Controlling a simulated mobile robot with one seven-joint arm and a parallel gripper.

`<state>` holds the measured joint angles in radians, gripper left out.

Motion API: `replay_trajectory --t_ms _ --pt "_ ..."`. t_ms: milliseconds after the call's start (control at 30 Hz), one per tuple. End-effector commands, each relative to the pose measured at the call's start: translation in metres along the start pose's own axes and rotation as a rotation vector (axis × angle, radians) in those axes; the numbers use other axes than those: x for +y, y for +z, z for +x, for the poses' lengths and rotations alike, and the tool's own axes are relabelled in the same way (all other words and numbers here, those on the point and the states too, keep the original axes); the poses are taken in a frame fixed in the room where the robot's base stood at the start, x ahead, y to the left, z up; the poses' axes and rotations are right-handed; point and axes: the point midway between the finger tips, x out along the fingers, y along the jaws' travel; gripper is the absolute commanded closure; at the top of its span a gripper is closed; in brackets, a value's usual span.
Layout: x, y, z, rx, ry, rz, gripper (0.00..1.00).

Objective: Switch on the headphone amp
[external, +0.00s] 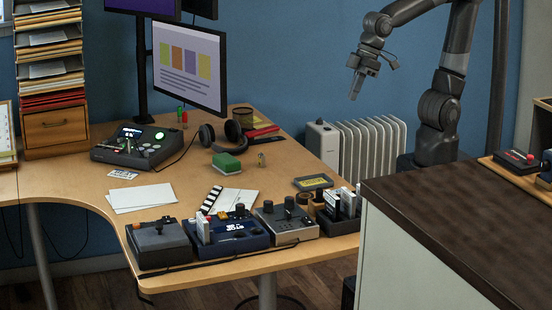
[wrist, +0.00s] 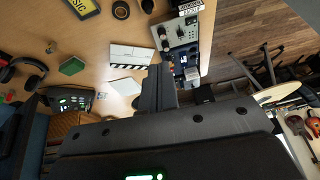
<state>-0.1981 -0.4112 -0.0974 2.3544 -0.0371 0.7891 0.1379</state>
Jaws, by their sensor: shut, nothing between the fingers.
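Several small control boxes stand along the desk's front edge; no readable label shows which is the headphone amp. A grey box with dark knobs (external: 287,225) sits between a blue unit with a lit display (external: 234,236) and a black tray. A dark box with a toggle on top (external: 160,246) is at the left end. In the wrist view the grey box (wrist: 178,33) and the blue unit (wrist: 186,60) show at upper centre. My gripper (external: 353,97) is shut and empty, high beyond the desk's right end, apart from every box. Its fingers (wrist: 159,68) also show in the wrist view.
Headphones (external: 224,132), a green sponge-like block (external: 227,162) and a console with a green display (external: 134,146) stand farther back. A monitor (external: 190,68) rises over the desk. A radiator (external: 368,148) is behind; a dark-topped counter (external: 450,225) stands at front right.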

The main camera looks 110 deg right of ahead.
Motion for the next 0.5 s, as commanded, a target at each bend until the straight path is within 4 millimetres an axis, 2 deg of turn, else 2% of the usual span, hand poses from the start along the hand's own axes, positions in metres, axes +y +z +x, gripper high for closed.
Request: replay_trajectory --t_ms 200,500 --pt "-0.02 -0.031 0.039 -0.043 0.002 0.003 1.0" --pt "-0.053 -0.063 0.101 -0.086 0.028 0.001 1.0"
